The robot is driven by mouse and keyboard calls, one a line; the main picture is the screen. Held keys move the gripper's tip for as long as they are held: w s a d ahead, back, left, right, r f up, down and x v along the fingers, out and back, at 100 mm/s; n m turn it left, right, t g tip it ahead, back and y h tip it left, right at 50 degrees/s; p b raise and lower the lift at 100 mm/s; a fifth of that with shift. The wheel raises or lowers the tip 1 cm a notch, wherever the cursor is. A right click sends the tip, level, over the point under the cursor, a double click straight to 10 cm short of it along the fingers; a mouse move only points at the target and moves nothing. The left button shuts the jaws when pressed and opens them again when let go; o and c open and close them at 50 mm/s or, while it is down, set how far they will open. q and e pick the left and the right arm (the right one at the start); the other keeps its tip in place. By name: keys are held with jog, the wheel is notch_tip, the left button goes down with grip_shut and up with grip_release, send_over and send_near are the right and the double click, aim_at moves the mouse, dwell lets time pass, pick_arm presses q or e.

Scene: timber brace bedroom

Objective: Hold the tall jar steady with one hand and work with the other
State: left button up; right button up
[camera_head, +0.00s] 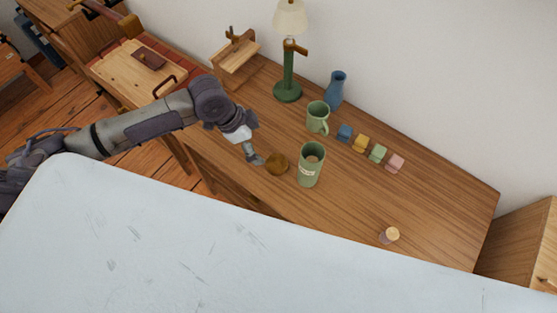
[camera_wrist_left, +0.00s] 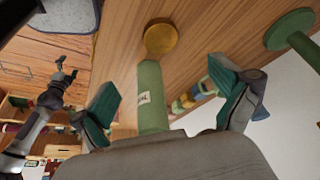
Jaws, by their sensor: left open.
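The tall green jar (camera_head: 310,168) stands upright on the wooden desk; its mouth faces up, uncovered, and a pale label is on its side. In the left wrist view the jar (camera_wrist_left: 151,85) shows ahead, between the lines of my open fingers. A round brown-gold disc (camera_head: 277,162), perhaps a lid, lies left of the jar. My left gripper (camera_head: 254,158) is open and empty, just left of the disc; its two green-padded fingers show in the left wrist view (camera_wrist_left: 170,92). Another gripper, apparently my right (camera_wrist_left: 64,74), shows small there; its jaw state is unclear.
A green mug (camera_head: 317,118), a blue vase (camera_head: 336,89) and a green lamp (camera_head: 288,70) stand behind the jar. Several small coloured blocks (camera_head: 361,144) line the back right. A small pale-topped container (camera_head: 389,235) stands near the front edge. The desk (camera_head: 430,200) is clear at right.

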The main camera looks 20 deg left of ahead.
pick_arm(q)
jog(key=shift+s, duration=0.1)
pick_arm(e)
jog(key=shift+d, duration=0.2)
pick_arm(q)
jog(key=p, duration=0.1)
send_over(275, 163)
jog(key=s+a, duration=0.1)
notch_tip(275, 163, down, 8)
jog(key=shift+a+r, duration=0.1)
jog(key=shift+a, duration=0.05)
pick_arm(e)
jog(key=shift+d+r, duration=0.15)
jog(key=shift+r, duration=0.3)
pick_arm(q)
jog(key=shift+f, duration=0.5)
jog(key=p+x, duration=0.1)
jog(key=x, duration=0.3)
jog(key=shift+w+a+f, duration=0.1)
jog(key=shift+f, duration=0.15)
pick_arm(e)
jog(key=shift+r, duration=0.6)
